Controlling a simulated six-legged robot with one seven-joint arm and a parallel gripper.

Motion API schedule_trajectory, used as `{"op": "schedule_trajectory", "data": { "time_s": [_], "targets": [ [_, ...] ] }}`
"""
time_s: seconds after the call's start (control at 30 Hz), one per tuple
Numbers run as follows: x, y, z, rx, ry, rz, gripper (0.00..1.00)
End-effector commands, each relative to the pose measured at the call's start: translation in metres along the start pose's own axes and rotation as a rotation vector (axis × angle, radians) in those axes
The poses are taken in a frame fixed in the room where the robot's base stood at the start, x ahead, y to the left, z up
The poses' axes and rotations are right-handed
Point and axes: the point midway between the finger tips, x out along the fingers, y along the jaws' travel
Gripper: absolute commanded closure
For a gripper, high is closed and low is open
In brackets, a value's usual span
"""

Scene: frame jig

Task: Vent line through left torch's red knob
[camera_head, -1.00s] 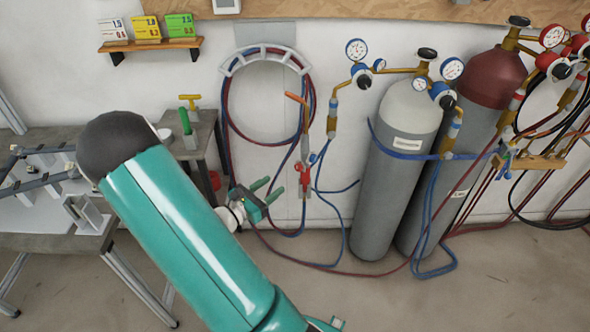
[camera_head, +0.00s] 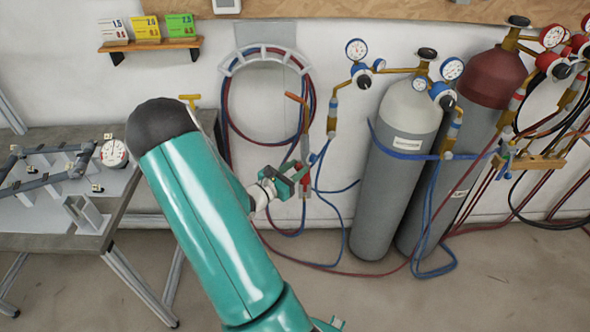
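The left torch (camera_head: 304,148) hangs upright on the wall below the hose rack, with its copper tip up and red and blue hoses running down from it. Its red knob shows only as a bit of red (camera_head: 304,187) beside and below my fingers; the rest is hidden. My green gripper (camera_head: 298,175) is right at the torch's valve end and overlaps it in the picture. I cannot tell whether the fingers touch the knob, or how wide apart they are.
Grey gas cylinder (camera_head: 398,170) and red-topped cylinder (camera_head: 490,82) stand to the right with gauges and hoses. A second torch (camera_head: 505,155) hangs further right. A workbench (camera_head: 45,240) with clamps and a round dial (camera_head: 114,153) is at left. Blue and red hoses droop to the floor.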

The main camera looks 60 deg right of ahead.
Motion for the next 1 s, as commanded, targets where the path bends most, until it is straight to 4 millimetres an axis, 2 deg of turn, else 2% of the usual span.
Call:
{"op": "schedule_trajectory", "data": {
  "time_s": [0.03,0.13,0.17,0.37,0.7,1.0],
  "targets": [
    [-0.0002,0.0,0.0,0.0,0.0,0.0,0.77],
    [-0.0002,0.0,0.0,0.0,0.0,0.0,0.96],
    [-0.0002,0.0,0.0,0.0,0.0,0.0,0.99],
    [-0.0008,0.0006,-0.0004,-0.053,0.0,0.002,0.99],
    [-0.0007,0.0014,-0.0003,-0.359,-0.004,0.001,0.99],
    [-0.0005,0.0011,-0.0003,-0.394,-0.004,0.0,0.99]
  ]
}}
